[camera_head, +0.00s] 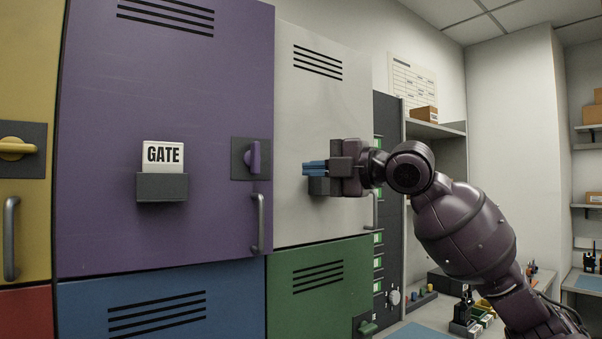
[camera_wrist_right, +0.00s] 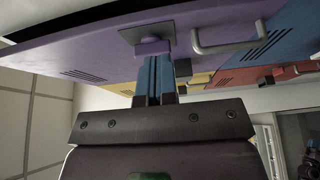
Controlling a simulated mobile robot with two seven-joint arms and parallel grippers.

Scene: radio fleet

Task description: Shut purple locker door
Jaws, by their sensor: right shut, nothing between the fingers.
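The purple locker door (camera_head: 100,120) fills the left of the head view. It lies about flush with its neighbours; whether it is fully shut I cannot tell. It has a GATE card holder (camera_head: 162,186), a bar handle (camera_head: 258,224) and a purple latch knob (camera_head: 253,157) standing upright on a dark plate. My right gripper (camera_head: 306,168) is to the right of the knob, in front of the pale locker, with blue fingers shut and empty. In the wrist view the fingers (camera_wrist_right: 154,62) point at the knob (camera_wrist_right: 152,46); contact is unclear. My left gripper is out of view.
A pale locker door (camera_head: 305,110) is right of the purple one. Blue (camera_head: 200,290) and green (camera_head: 310,270) doors are below, a yellow one (camera_head: 25,80) at left, its knob turned sideways. A workbench with small items stands at lower right.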

